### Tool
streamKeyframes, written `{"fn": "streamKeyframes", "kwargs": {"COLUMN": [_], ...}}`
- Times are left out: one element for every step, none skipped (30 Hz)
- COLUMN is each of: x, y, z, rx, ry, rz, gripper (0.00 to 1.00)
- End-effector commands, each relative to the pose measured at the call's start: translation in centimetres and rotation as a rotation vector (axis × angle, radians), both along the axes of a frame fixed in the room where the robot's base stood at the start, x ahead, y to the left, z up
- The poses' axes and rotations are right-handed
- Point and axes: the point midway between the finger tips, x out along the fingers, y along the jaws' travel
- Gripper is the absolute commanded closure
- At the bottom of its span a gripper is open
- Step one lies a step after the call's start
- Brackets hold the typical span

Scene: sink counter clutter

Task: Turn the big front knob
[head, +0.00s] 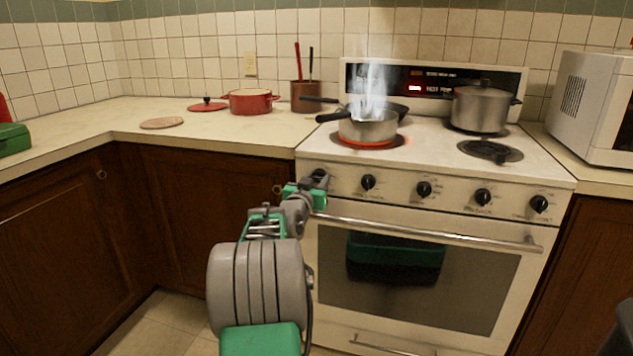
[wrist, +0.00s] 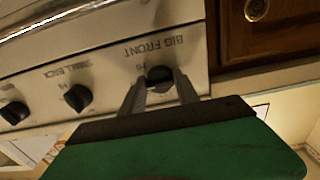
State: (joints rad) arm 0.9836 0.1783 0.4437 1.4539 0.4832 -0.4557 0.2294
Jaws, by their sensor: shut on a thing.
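The big front knob (head: 319,176) is the leftmost black knob on the white stove's front panel, partly hidden behind my gripper in the head view. In the wrist view, which is upside down, the knob (wrist: 159,76) sits under the printed label "BIG FRONT". My gripper (wrist: 160,80) has its two grey fingers on either side of the knob and is shut on it. In the head view my gripper (head: 316,187) reaches the panel's left end. A steaming saucepan (head: 368,127) stands on the glowing red front left burner (head: 369,142).
More black knobs run along the panel, including the small back knob (wrist: 77,97). The oven handle (head: 430,233) sticks out just below. A large lidded pot (head: 481,107) stands at the back right. A microwave (head: 590,105) is at right. A red pot (head: 250,101) stands on the left counter.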

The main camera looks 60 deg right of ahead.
Motion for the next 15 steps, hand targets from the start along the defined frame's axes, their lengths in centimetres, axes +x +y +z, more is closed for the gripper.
{"fn": "streamKeyframes", "kwargs": {"x": [-0.01, -0.01, -0.01, -0.01, -0.01, -0.01, -0.02, -0.02, -0.02, -0.03, -0.03, -0.04, -0.04, -0.05, -0.06], "y": [0.01, 0.01, 0.01, 0.01, 0.01, 0.01, 0.01, 0.01, 0.01, 0.0, 0.01, -0.01, -0.01, 0.0, 0.0], "z": [-0.04, -0.04, -0.03, -0.03, -0.02, -0.02, -0.02, -0.01, 0.0, 0.0, 0.01, 0.02, 0.02, 0.02, 0.03], "rx": [0.0, 0.0, -0.001, -0.002, -0.004, -0.006, -0.008, -0.01, -0.013, -0.016, -0.019, -0.023, -0.026, -0.03, -0.035], "ry": [0.004, 0.008, 0.015, 0.022, 0.03, 0.043, 0.055, 0.068, 0.089, 0.105, 0.124, 0.15, 0.171, 0.195, 0.226], "rz": [0.0, 0.0, 0.0, 0.0, 0.0, 0.0, 0.0, 0.0, 0.0, 0.0, 0.0, 0.0, 0.0, 0.0, 0.0], "gripper": [1.0, 1.0, 1.0, 1.0, 1.0, 1.0, 1.0, 1.0, 1.0, 1.0, 1.0, 1.0, 1.0, 1.0, 1.0]}}
